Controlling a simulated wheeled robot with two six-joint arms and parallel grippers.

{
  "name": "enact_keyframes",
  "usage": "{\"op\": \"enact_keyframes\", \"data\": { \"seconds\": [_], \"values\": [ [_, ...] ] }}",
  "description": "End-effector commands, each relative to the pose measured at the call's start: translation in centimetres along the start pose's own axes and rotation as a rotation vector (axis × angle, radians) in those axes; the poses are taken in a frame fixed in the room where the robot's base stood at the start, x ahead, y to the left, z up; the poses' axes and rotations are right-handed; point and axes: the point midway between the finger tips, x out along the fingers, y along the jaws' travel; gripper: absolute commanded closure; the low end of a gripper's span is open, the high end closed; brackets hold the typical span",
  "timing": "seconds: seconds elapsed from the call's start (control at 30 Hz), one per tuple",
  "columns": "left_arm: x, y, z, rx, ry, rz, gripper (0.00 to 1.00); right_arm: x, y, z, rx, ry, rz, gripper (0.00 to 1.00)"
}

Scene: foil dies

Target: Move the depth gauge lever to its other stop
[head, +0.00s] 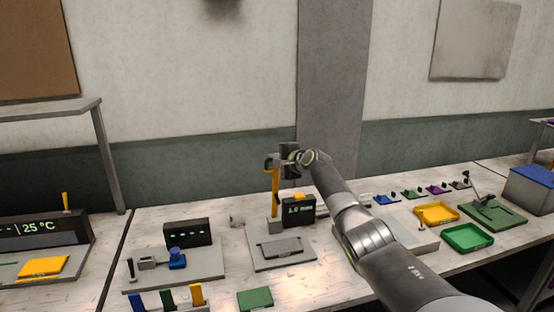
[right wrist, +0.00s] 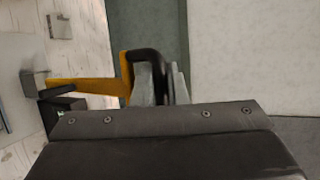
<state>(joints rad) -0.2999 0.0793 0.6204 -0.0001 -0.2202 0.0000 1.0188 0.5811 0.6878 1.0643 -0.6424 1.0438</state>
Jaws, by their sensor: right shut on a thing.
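The depth gauge lever (head: 275,190) is a yellow-orange bar standing close to upright on a small grey block. It also shows in the right wrist view (right wrist: 88,87), with a black grip (right wrist: 146,56) at its end. A dark display box (head: 299,211) with pale digits, too small to read surely, stands beside its foot, behind a grey base plate (head: 282,261). My right gripper (head: 285,161) is at the lever's top end, shut on the lever. Its fingers partly hide the grip. My left gripper is out of view.
A station with a dark display (head: 187,233) and a blue part (head: 177,258) stands to the left. Yellow (head: 437,214) and green (head: 467,238) trays lie to the right, past my right arm. Coloured pieces line the front edge. Above the gauge is free air before the wall.

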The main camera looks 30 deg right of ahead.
Motion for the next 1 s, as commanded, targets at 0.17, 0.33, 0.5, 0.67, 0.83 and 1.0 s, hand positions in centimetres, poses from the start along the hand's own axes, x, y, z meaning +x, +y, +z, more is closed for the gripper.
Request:
{"op": "enact_keyframes", "data": {
  "seconds": [0.17, 0.33, 0.5, 0.67, 0.83, 1.0],
  "values": [
    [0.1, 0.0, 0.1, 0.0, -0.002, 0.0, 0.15, 0.3, 1.6, 0.1, 0.004, -0.003, 0.027, 0.78],
    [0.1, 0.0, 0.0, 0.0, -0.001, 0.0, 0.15, 0.3, 1.6, 0.1, 0.006, -0.004, 0.027, 0.66],
    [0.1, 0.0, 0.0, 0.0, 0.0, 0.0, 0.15, 0.3, 1.6, 0.1, 0.007, -0.004, 0.027, 0.66],
    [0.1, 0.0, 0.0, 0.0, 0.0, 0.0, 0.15, 0.0, 1.5, 0.0, 0.006, -0.004, 0.025, 0.66],
    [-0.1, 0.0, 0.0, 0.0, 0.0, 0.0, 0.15, -1.1, 1.3, -0.2, 0.004, -0.001, 0.023, 0.66],
    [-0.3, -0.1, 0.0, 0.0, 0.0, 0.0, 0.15, -2.7, 1.1, -0.2, 0.002, 0.001, 0.02, 0.66]
  ]
}}
